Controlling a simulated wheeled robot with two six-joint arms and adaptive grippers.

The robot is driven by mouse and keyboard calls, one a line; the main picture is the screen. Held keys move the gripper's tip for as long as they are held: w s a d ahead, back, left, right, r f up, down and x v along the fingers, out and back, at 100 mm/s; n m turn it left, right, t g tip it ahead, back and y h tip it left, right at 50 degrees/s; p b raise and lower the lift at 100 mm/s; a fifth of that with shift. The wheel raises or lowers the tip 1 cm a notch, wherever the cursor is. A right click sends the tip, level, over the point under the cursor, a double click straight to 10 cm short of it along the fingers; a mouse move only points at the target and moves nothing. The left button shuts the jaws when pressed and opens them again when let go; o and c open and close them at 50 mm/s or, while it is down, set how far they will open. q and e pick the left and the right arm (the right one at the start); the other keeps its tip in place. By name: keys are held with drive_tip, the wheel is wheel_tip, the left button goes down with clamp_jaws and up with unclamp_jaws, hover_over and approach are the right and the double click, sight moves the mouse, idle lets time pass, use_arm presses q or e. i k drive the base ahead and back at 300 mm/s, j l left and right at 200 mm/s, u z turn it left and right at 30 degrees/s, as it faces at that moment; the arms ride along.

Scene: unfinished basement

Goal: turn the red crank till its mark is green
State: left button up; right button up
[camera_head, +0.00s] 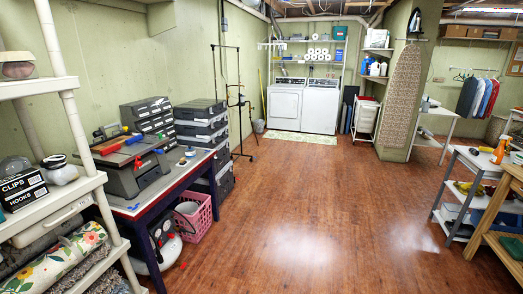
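I cannot make out a red crank or a coloured mark for certain. Small red-handled items (110,149) lie on top of a grey case (134,178) on the workbench at the left; they are too small to identify. A tiny red part (183,265) shows low down, beside a white rounded machine (165,246) under the bench. Neither of my grippers is in view.
The workbench (172,187) and a white shelf unit (62,191) line the left. A grey cart (440,203) and a wooden bench (487,232) stand at the right. The middle wood floor (310,200) is clear.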

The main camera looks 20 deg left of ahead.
sight(137, 163)
drive_tip(key=i+u, duration=0.25)
drive_tip(key=i, duration=0.25)
drive_tip(key=i+u, duration=0.25)
drive_tip(key=i, duration=0.25)
drive_tip(key=i+l+u, duration=0.2)
drive_tip(key=i, duration=0.3)
drive_tip(key=i+l+u, duration=0.25)
drive_tip(key=i, duration=0.25)
drive_tip(key=i+l+u, duration=0.25)
drive_tip(key=i, duration=0.2)
drive_tip(key=i+l+u, duration=0.25)
drive_tip(key=i+u, duration=0.2)
drive_tip(key=i+l+u, duration=0.9)
drive_tip(key=k+j, duration=0.05)
drive_tip(key=k, duration=0.05)
